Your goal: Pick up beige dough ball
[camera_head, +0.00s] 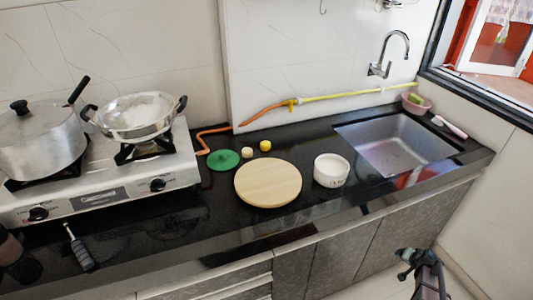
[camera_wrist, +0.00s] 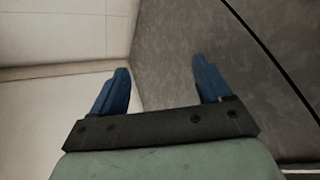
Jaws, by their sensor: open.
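The beige dough ball (camera_head: 247,152) is small and sits on the black counter in the camera_head view. It stands between a green round lid-like thing (camera_head: 223,160) and a small yellow piece (camera_head: 265,146), just behind the round wooden board (camera_head: 268,190). My gripper (camera_head: 404,266) is at the lower right, in front of the counter and well away from the ball. In the camera_wrist view my gripper (camera_wrist: 160,82) has its blue fingers wide apart with nothing between them. That view shows only floor and cabinet front, not the ball.
A white bowl (camera_head: 331,171) stands right of the board, before the sink (camera_head: 395,150). An orange hose (camera_head: 212,130) runs behind. A stove (camera_head: 100,185) at left bears a pot (camera_head: 40,145) and a pan (camera_head: 135,118). The counter's front edge lies between my gripper and the ball.

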